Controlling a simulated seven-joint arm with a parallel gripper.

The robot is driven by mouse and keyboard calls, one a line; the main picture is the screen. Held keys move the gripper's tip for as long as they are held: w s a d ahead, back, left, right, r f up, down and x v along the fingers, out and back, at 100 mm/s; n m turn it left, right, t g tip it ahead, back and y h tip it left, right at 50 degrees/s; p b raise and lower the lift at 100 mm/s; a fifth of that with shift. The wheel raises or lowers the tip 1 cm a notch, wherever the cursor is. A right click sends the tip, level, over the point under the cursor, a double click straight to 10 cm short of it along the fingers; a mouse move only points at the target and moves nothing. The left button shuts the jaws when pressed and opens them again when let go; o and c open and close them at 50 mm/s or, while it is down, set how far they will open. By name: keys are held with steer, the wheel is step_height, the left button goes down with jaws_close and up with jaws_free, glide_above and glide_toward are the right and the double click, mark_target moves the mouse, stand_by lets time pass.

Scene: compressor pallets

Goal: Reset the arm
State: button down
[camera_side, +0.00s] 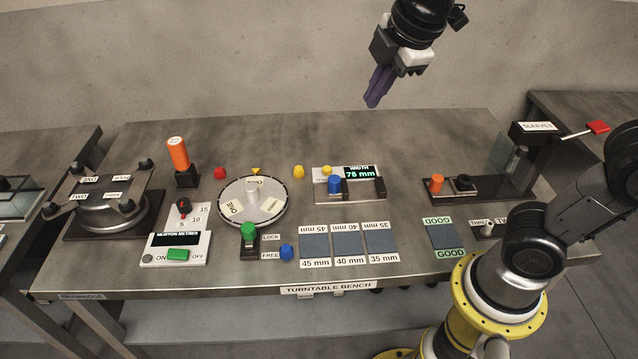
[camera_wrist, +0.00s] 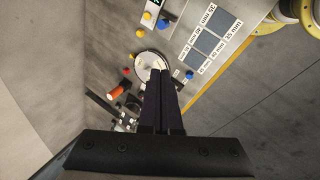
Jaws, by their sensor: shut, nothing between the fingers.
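My gripper (camera_side: 373,102) is raised high above the back of the turntable bench (camera_side: 420,140) in the side view, its purple fingers pointing down and a little left. The fingers are together, with nothing between them, and they touch nothing. In the wrist view my gripper (camera_wrist: 160,74) shows as two dark parallel fingers side by side. They cover part of the white turntable (camera_wrist: 143,60) far below. The turntable also shows in the side view (camera_side: 236,212), left of the bench's middle.
An orange cylinder (camera_side: 178,153) stands upright at the back left. The width gauge (camera_side: 326,174) holds a blue piece (camera_side: 334,185). Pads marked 45, 40 and 35 mm (camera_side: 347,240) lie in front. A sleeves stand (camera_side: 514,160) with a red-tipped lever (camera_side: 597,127) is at the right. Air around my gripper is clear.

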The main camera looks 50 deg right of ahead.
steer(key=s+f+m, duration=0.3)
steer(key=s+m, duration=0.3)
steer(key=s, duration=0.1)
steer(key=s+d+f+m+y, duration=0.1)
steer(key=s+f+m, duration=0.3)
steer(key=s+m, duration=0.2)
steer(key=shift+s+d+m+t, duration=0.25)
steer(key=shift+s+m+t, duration=0.15)
steer(key=shift+m, duration=0.1)
